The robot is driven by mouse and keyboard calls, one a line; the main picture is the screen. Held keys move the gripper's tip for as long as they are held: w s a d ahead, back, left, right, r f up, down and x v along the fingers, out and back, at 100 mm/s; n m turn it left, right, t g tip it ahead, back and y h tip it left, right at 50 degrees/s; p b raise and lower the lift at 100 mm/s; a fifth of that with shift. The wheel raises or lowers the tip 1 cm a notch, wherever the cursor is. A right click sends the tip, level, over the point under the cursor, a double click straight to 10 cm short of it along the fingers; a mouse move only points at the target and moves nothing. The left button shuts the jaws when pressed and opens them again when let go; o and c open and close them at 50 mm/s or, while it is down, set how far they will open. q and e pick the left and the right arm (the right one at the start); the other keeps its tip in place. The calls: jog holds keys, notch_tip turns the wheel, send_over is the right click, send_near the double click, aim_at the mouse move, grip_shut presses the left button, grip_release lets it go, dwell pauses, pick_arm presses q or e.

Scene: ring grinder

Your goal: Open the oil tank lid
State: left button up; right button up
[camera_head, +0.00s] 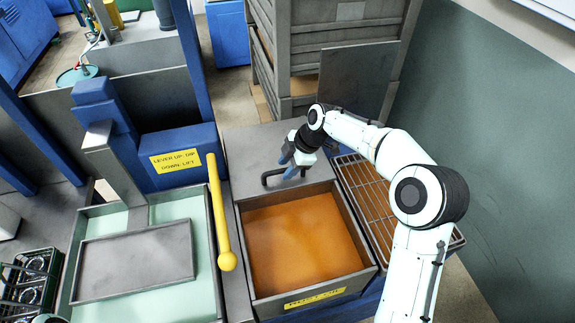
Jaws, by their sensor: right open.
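The oil tank (243,240) is a grey rectangular bin with orange-brown liquid in it, right of centre, and most of its top is uncovered. A flat grey lid (240,146) lies at its back edge, with a dark bar handle (266,178) on its front part. My right gripper (289,174) reaches in from the right and is open at the handle's right part. Its fingers partly hide the handle, and I cannot tell whether they touch it. My left gripper is not in view.
A wire rack (378,200) stands right of the tank under my right arm. A yellow lever (218,205) rises along its left side. A tray tank (150,255) is at left. Grey crates (335,35) and a dark upright panel (352,85) stand behind, a green wall (495,160) right.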

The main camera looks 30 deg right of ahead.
jog(key=v, duration=1.3)
jog(key=shift+d+r+p, duration=0.15)
jog(key=shift+p, duration=0.2)
